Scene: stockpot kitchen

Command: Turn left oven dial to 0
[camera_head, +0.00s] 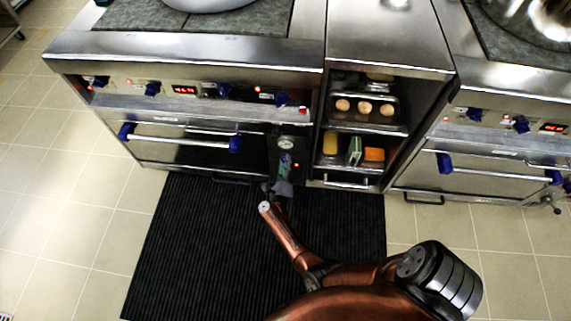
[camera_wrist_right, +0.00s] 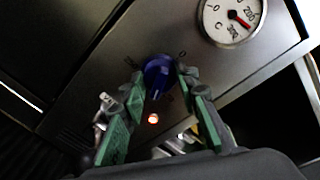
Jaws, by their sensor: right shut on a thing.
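The left oven (camera_head: 190,155) has a steel control panel beside its door, with a gauge near the top. In the right wrist view the blue oven dial (camera_wrist_right: 158,70) is on this panel, below the gauge (camera_wrist_right: 230,20). A white mark shows near the dial's lower edge, and a 0 is printed to its upper right. My right gripper (camera_wrist_right: 160,84) has its green-padded fingers on both sides of the dial and is shut on it. In the head view my right gripper (camera_head: 284,166) is at the panel and hides the dial. My left gripper is not in view.
An orange light (camera_wrist_right: 153,118) glows below the dial. An open shelf unit (camera_head: 365,120) with eggs and small packages stands right of the panel. A second oven (camera_head: 480,170) is farther right. A black mat (camera_head: 200,240) covers the floor in front.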

